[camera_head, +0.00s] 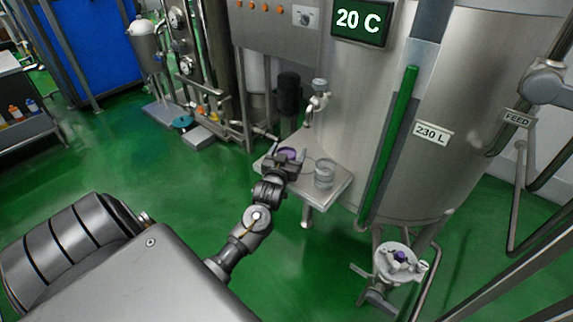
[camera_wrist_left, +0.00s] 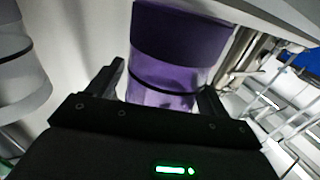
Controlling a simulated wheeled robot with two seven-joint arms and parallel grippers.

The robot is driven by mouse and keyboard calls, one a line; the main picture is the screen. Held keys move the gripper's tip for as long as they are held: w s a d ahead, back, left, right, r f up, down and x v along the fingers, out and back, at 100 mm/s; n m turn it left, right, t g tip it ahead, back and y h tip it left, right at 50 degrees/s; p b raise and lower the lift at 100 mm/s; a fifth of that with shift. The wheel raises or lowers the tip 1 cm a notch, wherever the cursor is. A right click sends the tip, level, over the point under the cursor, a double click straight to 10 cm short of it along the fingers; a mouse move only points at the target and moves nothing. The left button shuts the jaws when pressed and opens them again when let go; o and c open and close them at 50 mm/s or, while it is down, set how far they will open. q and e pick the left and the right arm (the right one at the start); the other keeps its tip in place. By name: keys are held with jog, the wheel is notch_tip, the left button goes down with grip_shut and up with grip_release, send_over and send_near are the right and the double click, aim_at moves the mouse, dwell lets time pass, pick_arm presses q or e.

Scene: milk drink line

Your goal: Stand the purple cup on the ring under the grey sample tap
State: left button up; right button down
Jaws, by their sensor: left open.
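The purple cup (camera_head: 287,152) is at the left part of the small metal shelf on the tank. In the left wrist view the purple cup (camera_wrist_left: 182,45) is large, with a dark purple upper band and a clearer purple lower part. My left gripper (camera_head: 289,159) is at the cup, its open fingers either side of it; they also show in the wrist view (camera_wrist_left: 163,85). I cannot tell whether they touch it. The grey sample tap (camera_head: 318,98) is on the tank above the shelf. I cannot make out the ring clearly. My right gripper is not in view.
A clear cup (camera_head: 325,174) stands on the shelf (camera_head: 315,196), right of my gripper; a clear cup also shows at the left of the wrist view (camera_wrist_left: 22,75). A dark cylinder (camera_head: 288,95) is behind the shelf. A green sight tube (camera_head: 388,145) runs down the tank (camera_head: 360,100).

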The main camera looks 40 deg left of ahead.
pick_arm(q)
jog(key=c, duration=1.1)
jog(key=shift+r, duration=0.65)
jog(key=s+d+r, duration=0.9)
jog(key=s+r, duration=0.2)
jog(key=r, duration=0.1)
jog(key=d+m+h, duration=0.1)
jog(key=d+h, duration=0.1)
jog(key=d, duration=0.3)
jog(key=d+f+m+t+h, duration=0.1)
jog(key=d+m+h, duration=0.1)
jog(key=d+h, duration=0.1)
jog(key=d+f+m+h, duration=0.1)
jog(key=d+h, duration=0.1)
jog(key=d, duration=0.4)
jog(key=shift+s+d+m+t, duration=0.3)
jog(key=shift+s+d+m, duration=0.05)
jog(key=shift+m, duration=0.05)
